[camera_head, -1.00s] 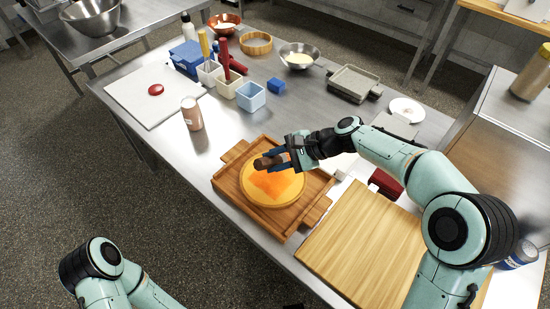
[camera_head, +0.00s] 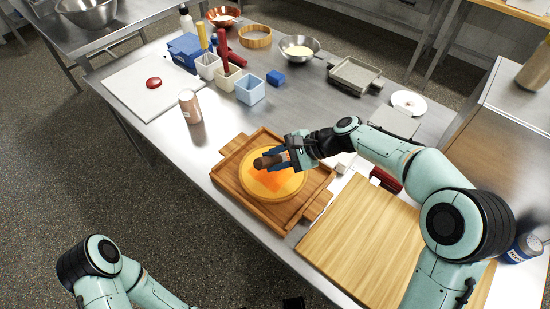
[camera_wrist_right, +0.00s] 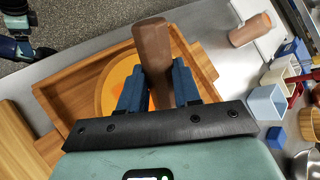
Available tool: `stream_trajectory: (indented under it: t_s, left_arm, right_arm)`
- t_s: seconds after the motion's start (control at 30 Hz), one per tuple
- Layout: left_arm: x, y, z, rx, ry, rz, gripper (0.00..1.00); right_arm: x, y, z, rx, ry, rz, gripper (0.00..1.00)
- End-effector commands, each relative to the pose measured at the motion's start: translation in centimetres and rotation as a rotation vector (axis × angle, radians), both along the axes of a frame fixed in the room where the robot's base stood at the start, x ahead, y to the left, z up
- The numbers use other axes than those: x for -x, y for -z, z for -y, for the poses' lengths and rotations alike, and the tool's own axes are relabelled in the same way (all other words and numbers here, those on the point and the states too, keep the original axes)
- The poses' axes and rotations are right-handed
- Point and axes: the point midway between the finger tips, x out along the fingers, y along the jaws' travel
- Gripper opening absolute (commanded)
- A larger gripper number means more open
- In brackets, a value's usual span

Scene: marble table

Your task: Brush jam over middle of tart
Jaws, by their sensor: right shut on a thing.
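The round tart (camera_head: 290,184) sits in a wooden tray (camera_head: 233,177) with handles on the table. A darker orange patch of jam (camera_head: 268,181) covers part of its middle. My right gripper (camera_head: 283,159) is shut on a brown tool, seemingly the brush (camera_head: 266,161), over the far part of the tart. In the right wrist view the brush (camera_wrist_right: 151,45) stands between the blue fingers of my right gripper (camera_wrist_right: 158,88). Its lower end is hidden, so contact with the tart cannot be told. My left arm shows at lower left; its jaw state is unclear.
A wooden board (camera_head: 365,240) lies right of the tray. A brown jar (camera_head: 190,106) stands left behind it. Behind are small cups (camera_head: 250,90), a blue block (camera_head: 275,77), a metal bowl (camera_head: 299,49) and a white board (camera_head: 135,90) with a red item.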

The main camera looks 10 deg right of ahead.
Motion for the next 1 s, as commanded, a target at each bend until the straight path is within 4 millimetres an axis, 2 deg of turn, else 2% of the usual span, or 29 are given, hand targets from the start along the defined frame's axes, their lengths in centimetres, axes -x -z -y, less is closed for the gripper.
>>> stream_trajectory:
  t_s: [0.87, 1.0]
  left_arm:
    - [-0.1, 0.9, 0.0, -0.001, -0.002, 0.005, 1.00]
    - [-0.3, 0.8, 0.0, -0.002, -0.003, 0.013, 1.00]
  right_arm:
    - [0.0, 1.5, 0.0, 0.000, 0.000, 0.000, 0.00]
    - [0.9, 1.4, 0.8, 0.001, 0.002, -0.001, 0.00]
